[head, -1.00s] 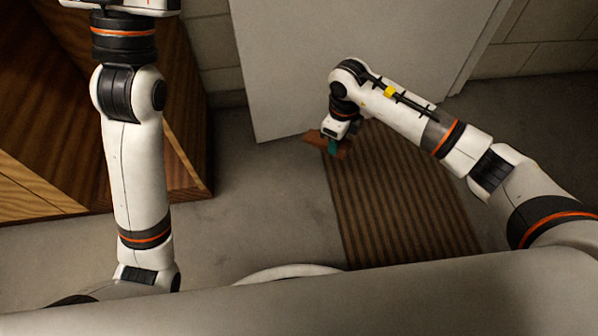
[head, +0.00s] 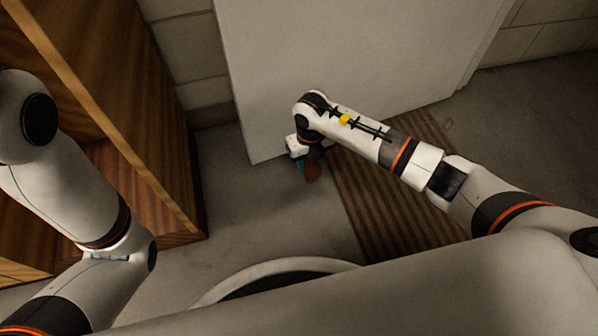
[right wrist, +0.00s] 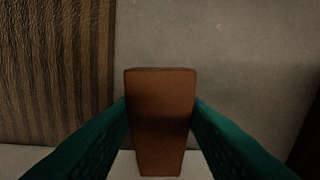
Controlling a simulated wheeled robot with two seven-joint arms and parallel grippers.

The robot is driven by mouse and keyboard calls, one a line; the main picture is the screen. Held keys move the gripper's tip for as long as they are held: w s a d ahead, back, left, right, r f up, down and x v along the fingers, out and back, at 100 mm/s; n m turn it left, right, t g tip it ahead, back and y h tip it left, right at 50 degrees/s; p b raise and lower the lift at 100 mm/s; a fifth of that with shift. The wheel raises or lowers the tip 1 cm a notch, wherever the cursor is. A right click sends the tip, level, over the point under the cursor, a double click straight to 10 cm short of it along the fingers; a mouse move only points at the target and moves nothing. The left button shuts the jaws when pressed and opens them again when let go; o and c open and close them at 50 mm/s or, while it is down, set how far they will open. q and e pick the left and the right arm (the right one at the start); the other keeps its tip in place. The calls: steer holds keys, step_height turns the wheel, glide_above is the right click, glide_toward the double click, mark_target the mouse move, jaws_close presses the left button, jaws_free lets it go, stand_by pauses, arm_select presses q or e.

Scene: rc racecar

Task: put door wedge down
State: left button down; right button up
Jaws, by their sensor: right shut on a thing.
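The door wedge (right wrist: 161,115) is a reddish-brown block between the two green fingers of my right gripper (right wrist: 161,118) in the right wrist view. The fingers press on both its sides. In the head view the wedge (head: 312,172) shows small and dark below my right gripper (head: 304,166), near the lower edge of the pale door (head: 340,60). I cannot tell whether the wedge touches the floor. My left arm is at the left of the head view, but its gripper is out of the picture.
A brown ribbed mat (head: 400,200) lies on the grey floor right of the wedge. A wooden cabinet (head: 120,130) stands at the left. Bare floor (head: 240,215) lies between the cabinet and the mat.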

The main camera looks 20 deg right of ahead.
step_height(320, 180, down, 6)
steer(key=b, duration=0.3)
steer(key=shift+s+r+b, duration=0.15)
steer(key=shift+r+b, duration=0.1)
steer(key=shift+b, duration=0.1)
step_height(320, 180, down, 4)
steer(key=b, duration=0.3)
steer(key=shift+r, duration=0.2)
steer(key=shift+f, duration=0.2)
steer(key=o, duration=1)
step_height(320, 180, up, 12)
steer(key=p, duration=0.8)
steer(key=shift+r, duration=0.2)
